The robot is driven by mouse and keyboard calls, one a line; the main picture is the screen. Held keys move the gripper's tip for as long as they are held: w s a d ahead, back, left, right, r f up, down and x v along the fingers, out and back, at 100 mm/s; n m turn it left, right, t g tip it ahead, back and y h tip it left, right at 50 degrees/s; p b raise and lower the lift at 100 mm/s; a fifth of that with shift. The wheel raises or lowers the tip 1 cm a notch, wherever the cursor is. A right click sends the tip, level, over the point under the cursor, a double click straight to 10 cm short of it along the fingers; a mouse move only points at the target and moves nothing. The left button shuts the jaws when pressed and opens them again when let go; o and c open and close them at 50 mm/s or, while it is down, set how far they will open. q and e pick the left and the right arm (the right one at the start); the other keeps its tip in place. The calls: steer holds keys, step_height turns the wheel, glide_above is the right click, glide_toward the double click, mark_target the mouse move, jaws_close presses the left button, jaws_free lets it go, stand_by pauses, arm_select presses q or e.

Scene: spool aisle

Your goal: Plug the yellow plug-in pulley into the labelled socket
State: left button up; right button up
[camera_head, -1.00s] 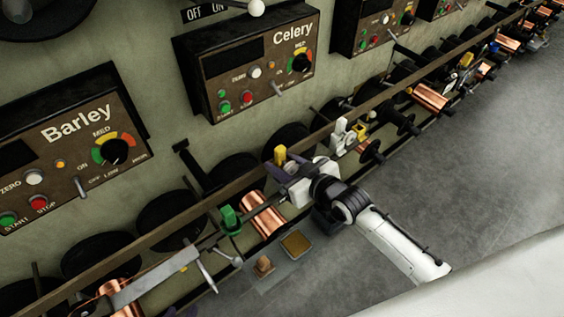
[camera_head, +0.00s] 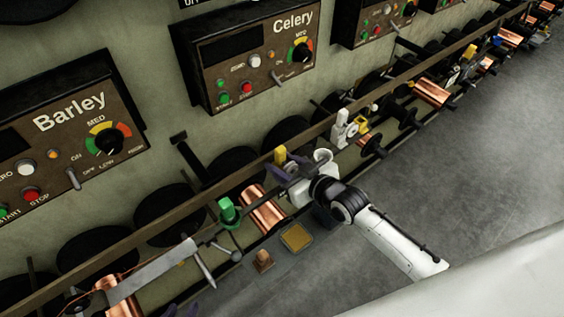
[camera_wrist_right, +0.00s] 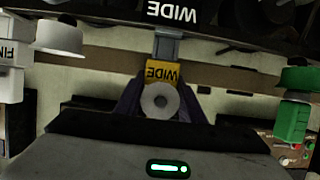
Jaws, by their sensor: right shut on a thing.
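The yellow plug-in pulley (camera_wrist_right: 162,76) carries an upside-down WIDE label and a pale round wheel. My right gripper (camera_wrist_right: 160,106) has its dark purple fingers shut on it, one on each side. In the head view the yellow pulley (camera_head: 280,155) is upright at the long brown rail, at the end of my right arm. A grey post (camera_wrist_right: 168,46) stands just beyond the pulley, below a black WIDE label (camera_wrist_right: 173,12); I cannot tell whether pulley and post touch. Only purple fingertips of my left gripper (camera_head: 184,311) show at the bottom edge.
A green pulley (camera_head: 228,211) and a white pulley (camera_head: 345,127) stand along the rail on either side. Copper spools (camera_head: 264,209) lie below it. Control boxes marked Barley (camera_head: 72,115) and Celery (camera_head: 255,55) hang on the wall. Floor at right is clear.

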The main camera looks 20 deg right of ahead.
steer(key=o, duration=1.2)
steer(key=shift+o, duration=0.2)
steer(key=shift+s, duration=0.1)
steer(key=p+v, duration=0.1)
steer(key=v, duration=0.8)
steer(key=shift+d+p, duration=0.1)
steer(key=shift+p, duration=0.2)
steer(key=shift+s+d+r, duration=0.2)
steer(key=shift+s+r, duration=0.05)
steer(key=shift+s, duration=0.2)
